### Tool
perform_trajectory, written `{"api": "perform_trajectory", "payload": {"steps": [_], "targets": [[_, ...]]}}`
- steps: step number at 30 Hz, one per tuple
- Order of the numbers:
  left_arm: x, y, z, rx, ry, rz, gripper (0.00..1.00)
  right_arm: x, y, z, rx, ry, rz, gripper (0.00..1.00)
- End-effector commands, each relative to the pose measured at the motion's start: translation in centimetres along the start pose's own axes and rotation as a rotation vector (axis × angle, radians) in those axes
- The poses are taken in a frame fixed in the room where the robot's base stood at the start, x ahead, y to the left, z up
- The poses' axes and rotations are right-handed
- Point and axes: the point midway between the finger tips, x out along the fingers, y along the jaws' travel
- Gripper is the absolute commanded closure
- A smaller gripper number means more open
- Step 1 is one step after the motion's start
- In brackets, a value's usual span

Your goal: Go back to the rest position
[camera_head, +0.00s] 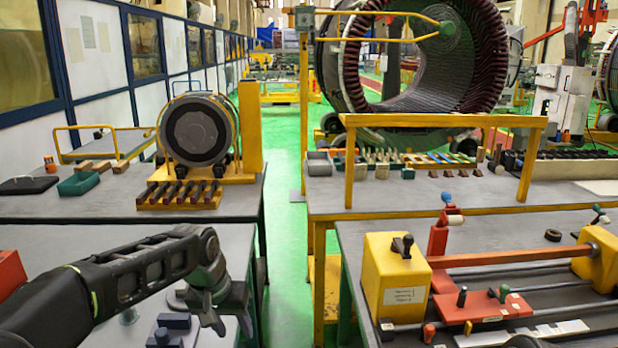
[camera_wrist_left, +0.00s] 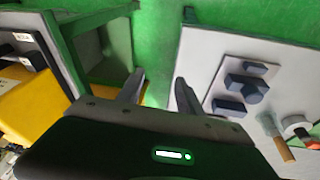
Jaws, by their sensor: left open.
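My left gripper (camera_head: 228,322) hangs at the end of my left arm, over the right edge of the near left table, pointing down. In the left wrist view its two fingers (camera_wrist_left: 157,88) are apart, with green floor between them and nothing held. My right gripper cannot be made out in the head view.
The near left table (camera_head: 60,245) carries blue-grey blocks (camera_head: 175,322) close to my gripper and a red part (camera_head: 10,272). Green floor (camera_head: 285,260) runs between the tables. The right table holds a yellow winding fixture (camera_head: 395,277). A large stator (camera_head: 350,60) stands behind.

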Motion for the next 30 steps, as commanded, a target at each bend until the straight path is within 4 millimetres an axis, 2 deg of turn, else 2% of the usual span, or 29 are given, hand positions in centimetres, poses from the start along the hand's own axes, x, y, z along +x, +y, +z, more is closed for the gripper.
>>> {"api": "perform_trajectory", "payload": {"steps": [6,8,11,12,14,15,17,19,21,24,27,30], "targets": [[6.4,3.4,0.2,0.043,0.096,0.097,0.57,0.0,0.0,0.0,0.000,0.000,0.000,0.51],[9.2,4.3,1.1,0.045,0.116,0.129,0.57,0.0,0.0,0.0,0.000,0.000,0.000,0.51],[14.9,5.9,4.2,0.030,0.141,0.186,0.57,0.0,0.0,0.0,0.000,0.000,0.000,0.51],[17.3,6.3,6.1,0.015,0.147,0.205,0.57,0.0,0.0,0.0,0.000,0.000,0.000,0.51],[20.6,6.8,9.4,-0.015,0.148,0.227,0.57,0.0,0.0,0.0,0.000,0.000,0.000,0.51],[22.5,6.9,11.8,-0.037,0.142,0.235,0.57,0.0,0.0,0.0,0.000,0.000,0.000,0.51],[24.9,7.0,15.9,-0.074,0.123,0.241,0.57,0.0,0.0,0.0,0.000,0.000,0.000,0.51],[27.0,6.9,20.9,-0.119,0.088,0.240,0.57,0.0,0.0,0.0,0.000,0.000,0.000,0.51],[28.3,6.8,25.9,-0.161,0.037,0.235,0.57,0.0,0.0,0.0,0.000,0.000,0.000,0.51],[29.1,6.8,31.9,-0.207,-0.053,0.230,0.57,0.0,0.0,0.0,0.000,0.000,0.000,0.51],[29.3,7.1,36.0,-0.231,-0.135,0.232,0.57,0.0,0.0,0.0,0.000,0.000,0.000,0.51],[29.6,7.1,38.1,-0.252,-0.181,0.233,0.57,0.0,0.0,0.0,0.000,0.000,0.000,0.51]]}}
